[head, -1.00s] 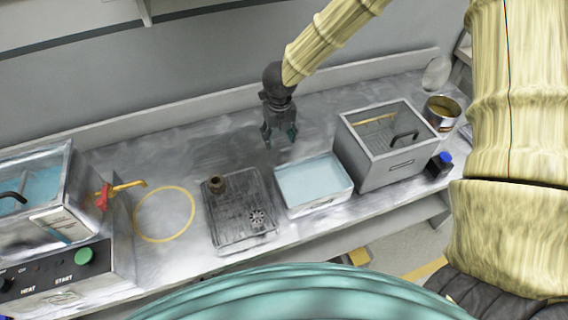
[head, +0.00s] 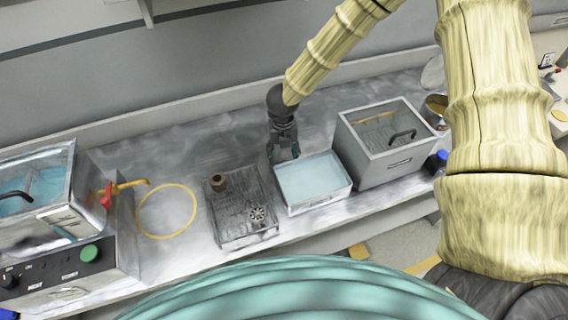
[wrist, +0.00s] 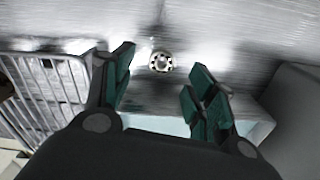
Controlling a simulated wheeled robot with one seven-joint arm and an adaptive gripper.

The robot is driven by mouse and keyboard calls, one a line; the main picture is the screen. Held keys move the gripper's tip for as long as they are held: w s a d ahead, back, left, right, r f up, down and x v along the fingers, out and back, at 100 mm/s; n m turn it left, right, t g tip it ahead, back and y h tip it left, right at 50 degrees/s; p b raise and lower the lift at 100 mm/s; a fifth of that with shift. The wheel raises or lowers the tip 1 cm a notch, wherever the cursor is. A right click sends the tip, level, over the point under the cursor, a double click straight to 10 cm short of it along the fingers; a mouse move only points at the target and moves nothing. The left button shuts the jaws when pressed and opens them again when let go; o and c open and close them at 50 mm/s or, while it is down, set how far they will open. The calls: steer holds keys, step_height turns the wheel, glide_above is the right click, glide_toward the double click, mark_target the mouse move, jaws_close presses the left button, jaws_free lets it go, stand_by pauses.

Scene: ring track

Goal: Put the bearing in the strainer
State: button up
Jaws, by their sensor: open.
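The bearing (wrist: 161,61), a small metal ring with dark gaps around it, lies on the metal bench in the wrist view. It sits ahead of my gripper (wrist: 165,90), between the two green-padded fingers in the picture and apart from them. The fingers are spread and empty. In the head view my gripper (head: 284,152) points down at the back left of the blue-filled tray, and I cannot make out the bearing there. A grey square box (head: 388,160) with a black handle and mesh-like inside stands to the right; I cannot tell whether it holds the strainer.
The white-rimmed tray (head: 318,203) holds pale blue liquid. A wire rack (head: 232,215) left of it bears a brown cylinder (head: 218,182) and a small wheel-like part (head: 257,214). A yellow ring (head: 167,236) and a glass-lidded machine (head: 60,245) are farther left. The back of the bench is clear.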

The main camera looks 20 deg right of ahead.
mark_target(284, 160)
steer(key=shift+d+f+p, duration=0.15)
steer(key=shift+f+p, duration=0.3)
steer(key=shift+f, duration=1.55)
steer(key=shift+c, duration=0.2)
steer(key=c, duration=1.2)
steer(key=shift+r, duration=0.1)
step_height(284, 160, up, 10)
steer(key=shift+f+b, duration=0.1)
steer(key=shift+b, duration=0.9)
